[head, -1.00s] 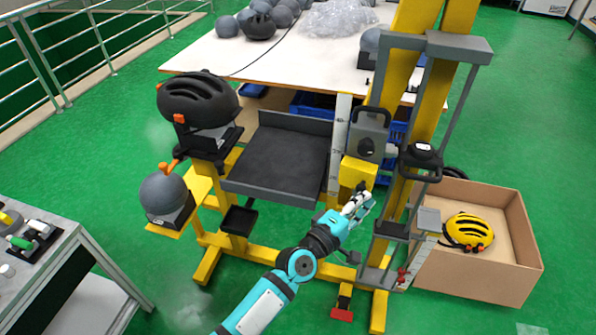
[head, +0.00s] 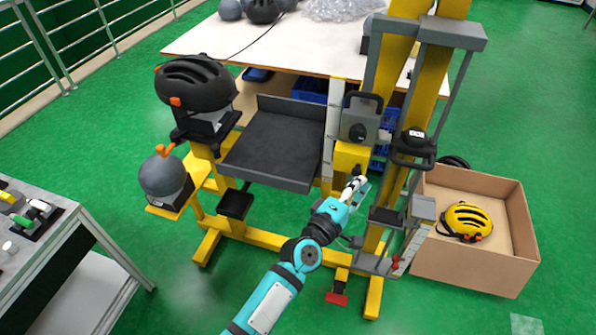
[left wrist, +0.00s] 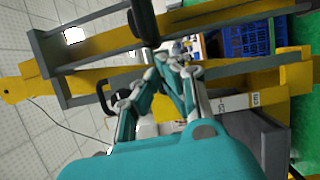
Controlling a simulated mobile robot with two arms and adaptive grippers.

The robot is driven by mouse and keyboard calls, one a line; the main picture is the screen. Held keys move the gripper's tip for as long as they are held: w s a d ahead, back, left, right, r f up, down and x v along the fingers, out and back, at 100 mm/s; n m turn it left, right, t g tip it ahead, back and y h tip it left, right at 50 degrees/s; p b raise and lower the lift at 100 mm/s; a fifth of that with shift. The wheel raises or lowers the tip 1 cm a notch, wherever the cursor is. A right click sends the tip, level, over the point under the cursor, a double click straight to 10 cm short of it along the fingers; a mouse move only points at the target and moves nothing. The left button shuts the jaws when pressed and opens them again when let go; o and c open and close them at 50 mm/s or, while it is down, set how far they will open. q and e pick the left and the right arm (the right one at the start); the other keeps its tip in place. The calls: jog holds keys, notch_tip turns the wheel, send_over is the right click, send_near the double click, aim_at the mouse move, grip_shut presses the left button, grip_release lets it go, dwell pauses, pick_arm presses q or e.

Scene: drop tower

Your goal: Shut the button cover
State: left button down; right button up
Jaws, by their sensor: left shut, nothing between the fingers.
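A yellow box (head: 351,157) is mounted on the drop tower below a grey unit with a dark round knob (head: 358,132). I cannot clearly make out the button cover or whether it stands open; my gripper hides part of the box's lower side. My left gripper (head: 356,186) is shut and empty, just in front of and below the yellow box. I cannot tell whether it touches it. In the left wrist view the closed fingers (left wrist: 166,66) point toward the yellow tower parts. My right gripper is not in view.
A dark grey tray (head: 270,150) is left of the yellow box. A black helmet (head: 195,85) and a grey headform (head: 165,176) stand further left. A black-handled carriage (head: 413,146) is on the right, with a cardboard box (head: 470,265) holding a yellow helmet beyond it.

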pick_arm(q)
jog(key=v, duration=1.2)
jog(key=s+a+f+m+g+y, duration=0.2)
jog(key=a+f, duration=0.1)
jog(key=f, duration=0.8)
jog(key=s+a+f+m+g+y, duration=0.2)
jog(key=s+a+f, duration=0.15)
jog(key=f, duration=0.65)
jog(key=s+a+f+m+g+y, duration=0.15)
jog(key=a+f, duration=0.25)
jog(key=f, duration=0.7)
jog(key=s+a+f+m+g+y, duration=0.1)
jog(key=s+a+f+m+g, duration=0.2)
jog(key=s, duration=0.7)
jog(key=s+a+f+m+g+y, duration=0.2)
jog(key=s+a+f, duration=0.6)
jog(key=s+f, duration=0.2)
jog(key=s+a+f+m+g+y, duration=0.1)
jog(key=s+a+f+m+g, duration=0.2)
jog(key=s, duration=0.8)
notch_tip(320, 180, down, 5)
jog(key=shift+a+r+m+g+y, duration=0.15)
jog(key=shift+a+m+g+y, duration=0.2)
jog(key=shift+a, duration=0.85)
